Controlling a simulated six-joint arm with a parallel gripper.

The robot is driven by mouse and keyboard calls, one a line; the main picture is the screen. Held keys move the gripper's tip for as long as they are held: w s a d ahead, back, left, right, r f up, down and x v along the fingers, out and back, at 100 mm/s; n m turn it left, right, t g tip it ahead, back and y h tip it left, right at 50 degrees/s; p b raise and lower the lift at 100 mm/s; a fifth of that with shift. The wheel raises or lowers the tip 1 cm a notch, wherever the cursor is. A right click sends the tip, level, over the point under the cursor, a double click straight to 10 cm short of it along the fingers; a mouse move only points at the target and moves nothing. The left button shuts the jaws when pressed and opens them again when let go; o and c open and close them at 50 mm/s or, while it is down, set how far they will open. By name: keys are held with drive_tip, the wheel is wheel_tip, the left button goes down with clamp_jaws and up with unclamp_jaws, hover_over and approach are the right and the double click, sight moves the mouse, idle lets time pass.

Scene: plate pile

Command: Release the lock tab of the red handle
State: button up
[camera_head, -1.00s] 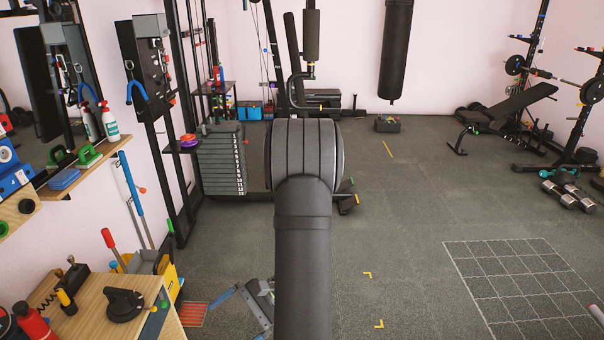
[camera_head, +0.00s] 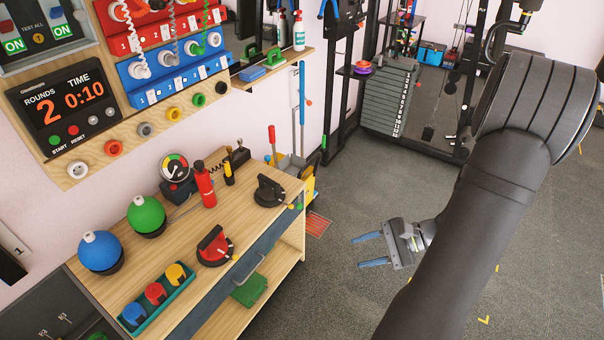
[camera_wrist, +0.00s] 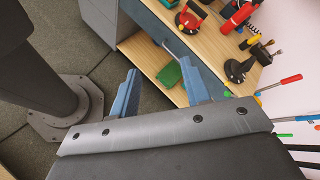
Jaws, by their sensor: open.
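The red handle (camera_head: 214,246) is a red lever on a round black base, on top of the wooden bench (camera_head: 150,236) near its front edge. It also shows at the top of the wrist view (camera_wrist: 189,18). My gripper (camera_head: 371,251) is open and empty, with two blue fingers pointing left. It hangs in free space to the right of the bench, well apart from the handle. In the wrist view my open fingers (camera_wrist: 148,60) point towards the bench's front.
A black rotary handle (camera_head: 270,190), a red bottle (camera_head: 205,185), green (camera_head: 146,215) and blue (camera_head: 100,252) balls and a tray of coloured knobs (camera_head: 157,299) stand on the bench. A green box (camera_head: 249,289) is on the lower shelf.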

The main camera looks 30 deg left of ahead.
drive_tip(key=shift+a+f, duration=0.1)
drive_tip(key=shift+a, duration=0.05)
drive_tip(key=c, duration=0.7)
drive_tip(key=a+f+n+h, duration=0.1)
drive_tip(key=a+n+h, duration=0.1)
drive_tip(key=a+n, duration=0.1)
drive_tip(key=a+f+n+g+h, duration=0.1)
drive_tip(key=a+f+n+h, duration=0.1)
drive_tip(key=a, duration=0.2)
drive_tip(key=w+a+f+n+h, duration=0.1)
drive_tip(key=a+n+h, duration=0.2)
drive_tip(key=shift+w+a+f+n+g, duration=0.1)
drive_tip(key=shift+a+f+n+g, duration=0.1)
drive_tip(key=shift+f+n+g, duration=0.1)
clamp_jaws()
drive_tip(key=s+a+n+t+h, duration=0.1)
drive_tip(key=a+n, duration=0.4)
drive_tip(key=a, duration=0.6)
drive_tip(key=s+a+f+n+t+h, duration=0.1)
drive_tip(key=s+a+n+t, duration=0.3)
drive_tip(key=a, duration=0.7)
drive_tip(key=s+a+f+n+t+h, duration=0.1)
drive_tip(key=s+a+n, duration=0.4)
drive_tip(key=a, duration=0.5)
drive_tip(key=shift+s+a+n+t+h, duration=0.4)
drive_tip(key=shift+s+t+h, duration=0.2)
drive_tip(key=shift+t+h, duration=0.15)
drive_tip(key=shift+f, duration=0.1)
